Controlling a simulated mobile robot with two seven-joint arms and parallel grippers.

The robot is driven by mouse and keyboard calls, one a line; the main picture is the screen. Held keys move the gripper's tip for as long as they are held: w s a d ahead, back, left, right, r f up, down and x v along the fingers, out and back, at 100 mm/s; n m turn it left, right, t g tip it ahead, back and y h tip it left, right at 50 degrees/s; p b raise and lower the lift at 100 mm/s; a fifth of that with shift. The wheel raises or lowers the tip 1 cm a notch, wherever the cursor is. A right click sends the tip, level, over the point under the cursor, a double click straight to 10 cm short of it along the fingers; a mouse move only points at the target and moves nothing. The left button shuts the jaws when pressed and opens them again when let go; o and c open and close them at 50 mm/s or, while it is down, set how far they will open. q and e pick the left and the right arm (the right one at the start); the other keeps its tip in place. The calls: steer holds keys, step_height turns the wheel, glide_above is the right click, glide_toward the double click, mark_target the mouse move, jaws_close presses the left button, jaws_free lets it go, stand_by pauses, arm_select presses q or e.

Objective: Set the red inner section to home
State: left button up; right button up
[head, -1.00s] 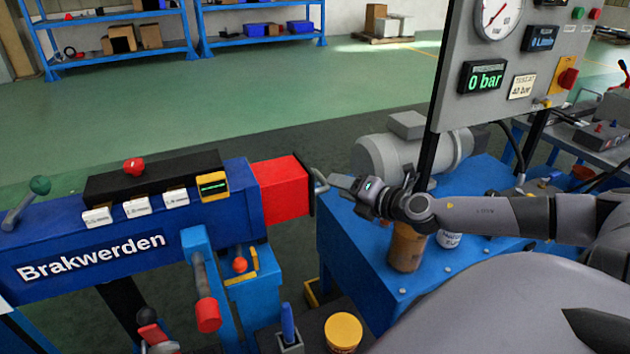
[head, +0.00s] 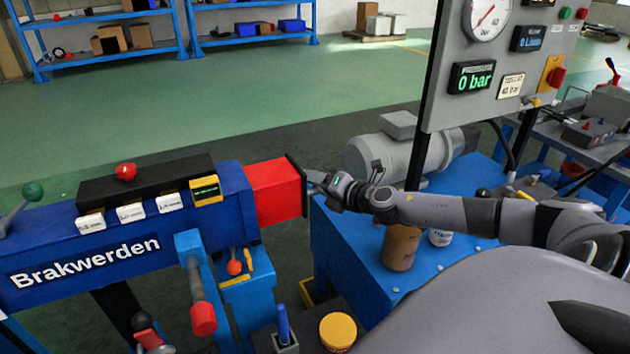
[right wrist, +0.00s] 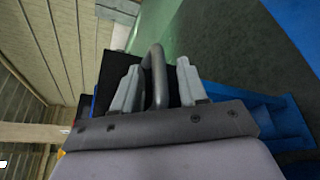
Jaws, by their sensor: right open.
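The red inner section (head: 275,192) sticks out of the right end of the blue outer beam (head: 225,205) marked "Brakwerden". A dark plate (head: 297,186) closes its end. A grey loop handle (right wrist: 156,76) on that end shows in the right wrist view. My right gripper (head: 317,182) is at this end plate. In the right wrist view its open fingers (right wrist: 158,88) stand on both sides of the handle; a gap shows at least on the right side. In the head view the gripper mostly hides the handle. My left gripper is not in view.
A blue bench (head: 345,250) with a grey motor (head: 385,158) and a brown canister (head: 401,246) stands under my right arm. A gauge panel (head: 490,60) reading 0 bar rises behind it. A red-tipped lever (head: 203,318) hangs in front of the beam. Open floor lies behind.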

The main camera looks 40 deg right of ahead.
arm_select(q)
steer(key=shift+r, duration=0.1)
arm_select(e)
steer(key=shift+w, duration=0.45)
